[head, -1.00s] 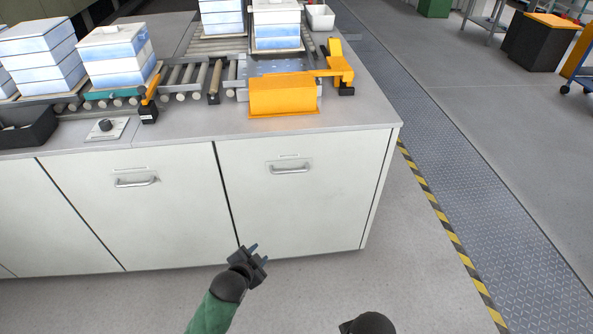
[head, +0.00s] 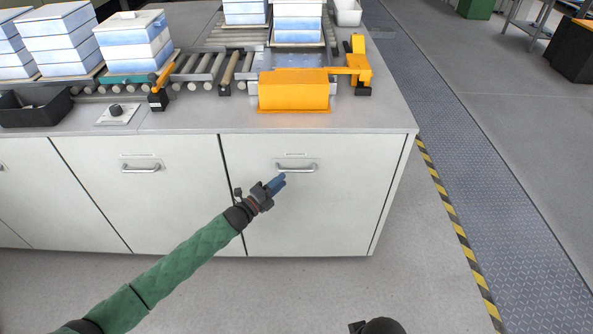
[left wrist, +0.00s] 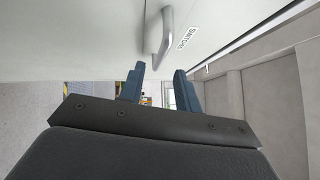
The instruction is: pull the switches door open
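The switches door (head: 318,215) is the white right-hand cabinet door in the head view, flush with the cabinet front. Its metal bar handle (head: 297,169) is near the top of the door, and it shows close up in the left wrist view (left wrist: 165,32) beside a "SWITCHES" label (left wrist: 181,38). My left gripper (head: 277,184) is just below and left of the handle. In the left wrist view its two blue fingers (left wrist: 159,70) are apart with nothing held. The handle's near end appears in line with the gap; contact cannot be told.
A second door with a handle (head: 141,169) is to the left. The grey countertop (head: 200,120) overhangs the doors and carries an orange cover (head: 293,92), rollers, a black tray (head: 35,108) and stacked white-blue boxes. The floor (head: 300,290) before the doors is clear.

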